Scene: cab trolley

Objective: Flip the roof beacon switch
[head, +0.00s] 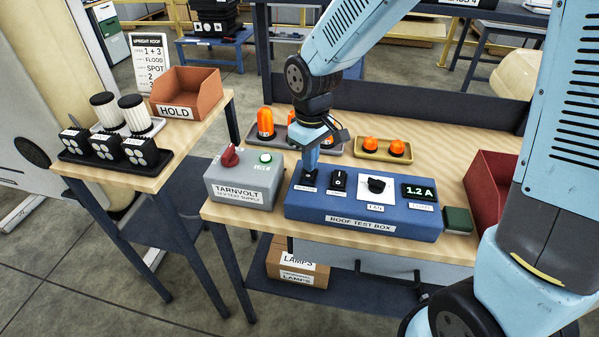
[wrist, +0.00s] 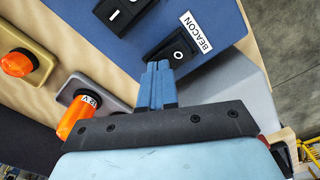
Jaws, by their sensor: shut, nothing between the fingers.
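The roof test box (head: 365,222) is a blue panel on the wooden bench. Its beacon switch (wrist: 181,47) is a black rocker beside the BEACON label (wrist: 196,31), with a white O mark showing in the wrist view. My gripper (head: 311,168) points down at the left end of the box and largely covers that switch in the head view. In the wrist view the blue fingers (wrist: 158,70) are together and empty, with their tips at the near edge of the switch housing. I cannot tell whether they touch it.
A second black switch (head: 338,182), a knob (head: 376,185) and a display reading 1.2 A (head: 419,193) share the box. The grey Tarnvolt supply (head: 243,184) stands at its left. Orange beacons (head: 265,122) stand behind, close to my gripper. A red bin (head: 490,185) is at right.

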